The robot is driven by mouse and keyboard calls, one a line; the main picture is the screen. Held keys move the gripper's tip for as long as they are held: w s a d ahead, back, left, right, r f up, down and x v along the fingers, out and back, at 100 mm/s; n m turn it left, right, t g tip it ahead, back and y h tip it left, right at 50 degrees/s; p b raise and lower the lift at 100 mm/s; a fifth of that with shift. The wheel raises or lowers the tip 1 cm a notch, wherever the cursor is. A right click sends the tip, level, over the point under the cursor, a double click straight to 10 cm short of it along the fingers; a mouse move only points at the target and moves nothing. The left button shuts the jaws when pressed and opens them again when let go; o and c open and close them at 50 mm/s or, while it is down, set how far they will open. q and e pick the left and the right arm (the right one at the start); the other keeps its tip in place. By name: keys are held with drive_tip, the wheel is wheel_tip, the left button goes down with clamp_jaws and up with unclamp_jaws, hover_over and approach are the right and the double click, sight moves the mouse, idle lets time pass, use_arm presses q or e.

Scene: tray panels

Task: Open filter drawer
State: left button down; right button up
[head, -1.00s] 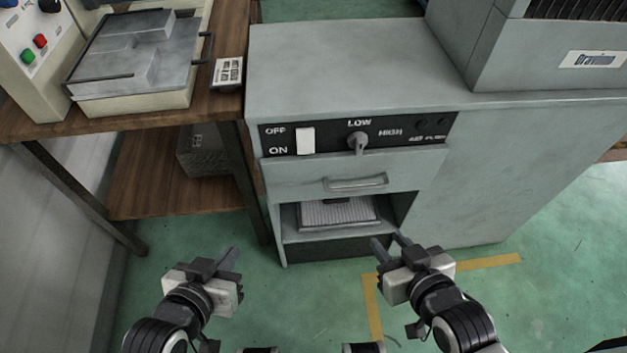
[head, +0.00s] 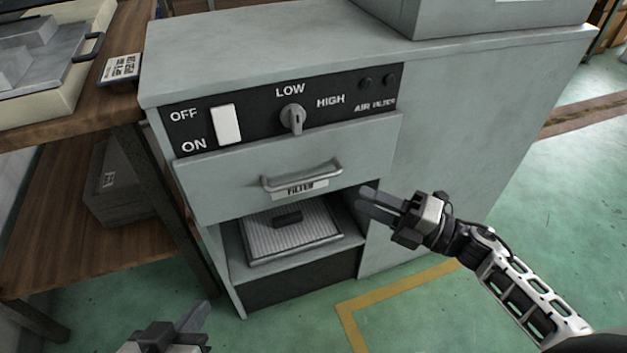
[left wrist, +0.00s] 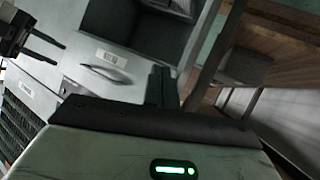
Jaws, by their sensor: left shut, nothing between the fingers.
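The filter drawer (head: 225,185) is a flat grey front below the cabinet's black control panel and looks closed. Its metal bar handle (head: 300,178) has a FILTER label under it; handle and label also show in the left wrist view (left wrist: 103,72). My right gripper (head: 362,198) is open and empty, just right of the handle and apart from it, its fingers pointing left. It also shows at the left of the left wrist view (left wrist: 62,56). My left gripper (head: 204,306) is shut and empty, low at the bottom left in front of the cabinet, away from the handle.
Below the drawer, an open bay holds a ribbed filter tray (head: 290,232) with a dark grip. The panel has a white switch (head: 228,124) and a knob (head: 292,118) above the drawer. A wooden bench (head: 110,110) with a box (head: 115,190) underneath stands left. Floor in front is clear.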

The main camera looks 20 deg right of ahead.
sight(313, 179)
drive_tip(key=x, duration=1.1)
drive_tip(key=shift+w+a+b, duration=0.1)
drive_tip(key=shift+w+b, duration=0.05)
drive_tip(key=shift+b, duration=0.15)
clamp_jaws()
